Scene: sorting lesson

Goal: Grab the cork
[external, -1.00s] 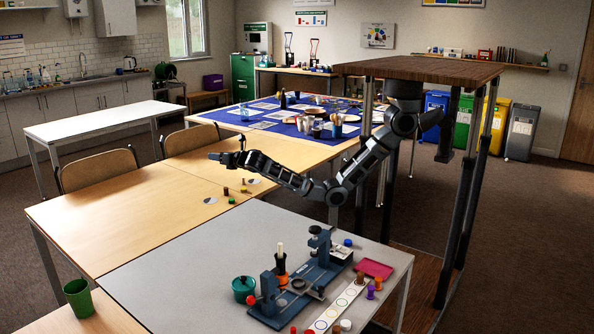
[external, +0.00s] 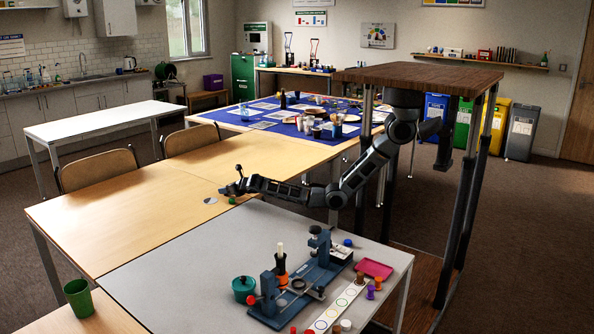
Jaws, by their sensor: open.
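My gripper (external: 229,182) is open over the light wooden table (external: 130,205), just above a few small pieces near its right edge. A small green piece (external: 232,200) shows just below the gripper. A grey-white disc (external: 210,201) lies to its left. I cannot make out the cork for certain; the small brownish pieces that stood here are now hidden behind the gripper and forearm. Whether the fingers touch anything is too small to tell.
The grey table (external: 180,275) in front carries a blue press-like stand (external: 318,274), a green pot (external: 244,288) and a strip with rings (external: 335,308). A green cup (external: 78,298) stands at lower left. The wooden table's left part is clear.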

